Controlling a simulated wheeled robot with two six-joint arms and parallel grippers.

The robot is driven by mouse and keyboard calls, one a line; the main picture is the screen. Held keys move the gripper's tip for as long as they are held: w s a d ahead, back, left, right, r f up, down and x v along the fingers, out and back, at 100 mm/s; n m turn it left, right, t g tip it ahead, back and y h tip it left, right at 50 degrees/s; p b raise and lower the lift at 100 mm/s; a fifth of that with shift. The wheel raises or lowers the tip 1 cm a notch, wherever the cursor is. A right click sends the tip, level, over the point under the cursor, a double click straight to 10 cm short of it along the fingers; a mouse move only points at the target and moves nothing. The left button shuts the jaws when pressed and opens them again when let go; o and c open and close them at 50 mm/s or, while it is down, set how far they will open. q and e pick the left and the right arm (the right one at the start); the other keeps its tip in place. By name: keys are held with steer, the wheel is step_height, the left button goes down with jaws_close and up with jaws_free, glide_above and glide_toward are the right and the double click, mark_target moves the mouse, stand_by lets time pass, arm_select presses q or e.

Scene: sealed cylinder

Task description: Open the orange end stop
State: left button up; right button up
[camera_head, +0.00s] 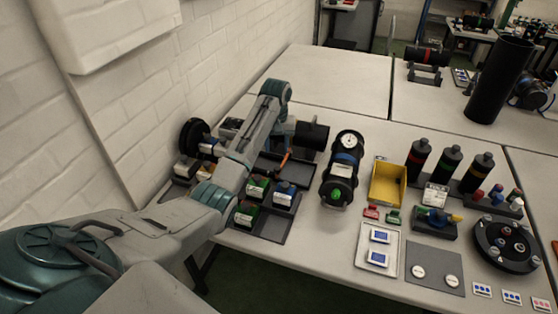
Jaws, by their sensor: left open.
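A small orange part (285,158), which looks like the orange end stop, stands near the dark tray (301,171) behind my left forearm. A dark cylinder (313,135) lies just to the right of and behind it. My left arm reaches in from the lower left and bends at a teal joint above this spot. My left gripper (287,140) is open close above the orange part. My forearm hides much of it, and I cannot tell whether the fingers touch the orange part. My right gripper is not in view.
A yellow bin (388,184), dark bottles (450,160) and a round black holder (507,245) are farther right. The far table (335,75) is mostly clear.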

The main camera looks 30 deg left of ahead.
arm_select(q)
steer(key=p, duration=0.1)
glide_above(277, 168)
step_height(277, 168, down, 5)
steer(key=shift+s+f, duration=0.1)
step_height(277, 168, down, 3)
steer(key=shift+p, duration=0.5)
steer(key=shift+f, duration=0.2)
steer(key=c, duration=0.7)
jaws_close()
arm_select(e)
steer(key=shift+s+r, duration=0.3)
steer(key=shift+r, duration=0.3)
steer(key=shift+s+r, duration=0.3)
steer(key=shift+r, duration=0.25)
